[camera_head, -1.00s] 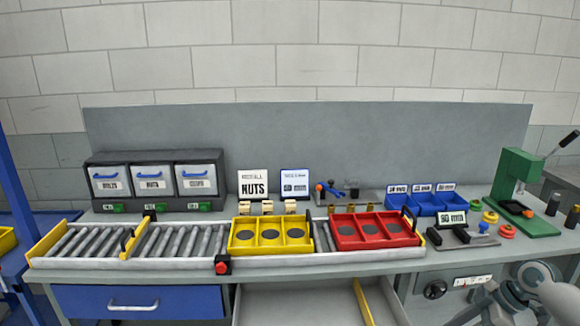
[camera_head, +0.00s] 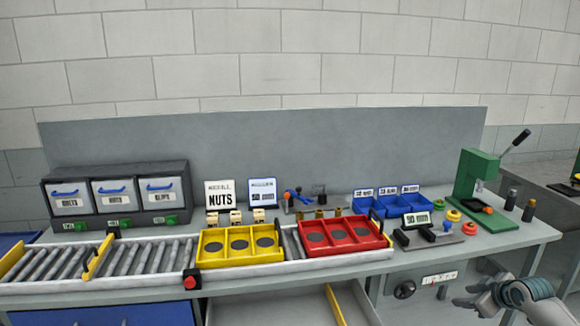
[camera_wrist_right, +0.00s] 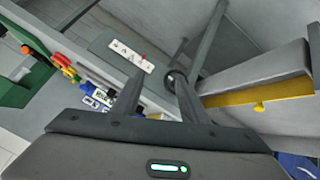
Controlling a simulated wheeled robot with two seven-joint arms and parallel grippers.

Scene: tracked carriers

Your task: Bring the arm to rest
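My right gripper (camera_head: 466,300) is at the lower right of the head view, in front of the bench and apart from it. In the right wrist view its two fingers (camera_wrist_right: 157,85) stand apart with nothing between them, so it is open and empty. My left gripper is in neither view.
The bench holds a yellow carrier (camera_head: 207,261) and a red carrier (camera_head: 343,249) on a roller conveyor (camera_head: 139,260). Blue bins (camera_head: 401,207) and a green press (camera_head: 465,185) stand at the right. An open drawer (camera_head: 265,311) juts out below; its yellow divider (camera_wrist_right: 258,96) shows in the right wrist view.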

